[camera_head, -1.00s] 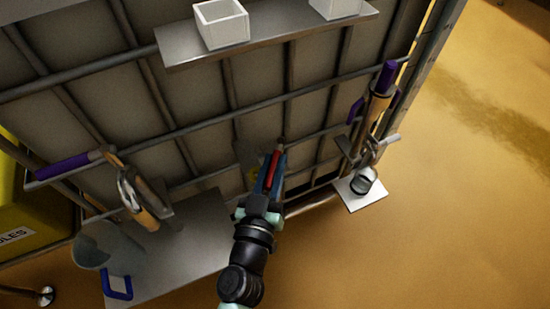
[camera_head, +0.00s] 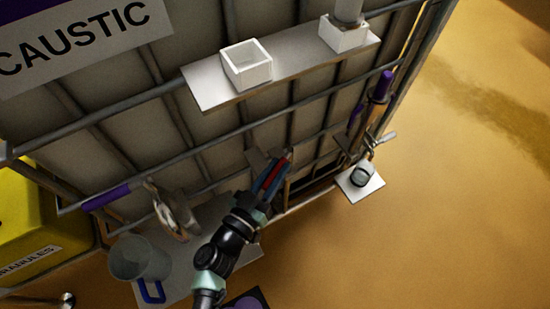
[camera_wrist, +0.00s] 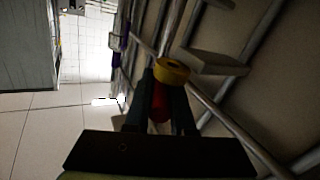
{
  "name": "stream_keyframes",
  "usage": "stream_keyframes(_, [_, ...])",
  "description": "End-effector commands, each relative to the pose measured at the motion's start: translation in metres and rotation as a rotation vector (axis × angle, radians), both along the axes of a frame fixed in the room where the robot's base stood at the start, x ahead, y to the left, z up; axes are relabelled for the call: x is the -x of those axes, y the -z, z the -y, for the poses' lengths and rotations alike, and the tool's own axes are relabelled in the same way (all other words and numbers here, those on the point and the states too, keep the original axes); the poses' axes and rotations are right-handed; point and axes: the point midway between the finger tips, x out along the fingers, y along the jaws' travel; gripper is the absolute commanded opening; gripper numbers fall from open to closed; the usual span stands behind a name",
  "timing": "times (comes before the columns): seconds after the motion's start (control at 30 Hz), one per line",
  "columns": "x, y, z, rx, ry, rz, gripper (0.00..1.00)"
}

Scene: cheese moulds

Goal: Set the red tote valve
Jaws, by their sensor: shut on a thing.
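The red valve handle (camera_head: 271,176) is low on the front of the caged tote, in the middle of the head view. My gripper (camera_head: 274,171) is shut on it, with the dark fingers on either side of the red. In the wrist view the red handle (camera_wrist: 158,104) sits between the two fingers, and a yellow round cap (camera_wrist: 172,71) shows just beyond the fingertips. The fingers hide much of the handle and the valve body behind it, so how far the valve is turned is hard to tell.
Metal cage bars cross the tote, which has a CAUSTIC label (camera_head: 84,44). A shelf (camera_head: 215,91) above holds a white open box (camera_head: 246,65). Purple-handled tools hang at both sides. A clear jug (camera_head: 138,259) stands lower left. Open floor lies to the right.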

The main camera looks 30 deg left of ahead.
Motion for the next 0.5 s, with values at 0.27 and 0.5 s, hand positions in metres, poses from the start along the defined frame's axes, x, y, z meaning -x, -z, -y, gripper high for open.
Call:
stream_keyframes(0.27, [0.0005,0.0024,-0.0001,-0.001,0.0,-0.004,0.0])
stream_keyframes(0.5, [0.0002,0.0017,0.0,0.0,0.0,-0.003,0.52])
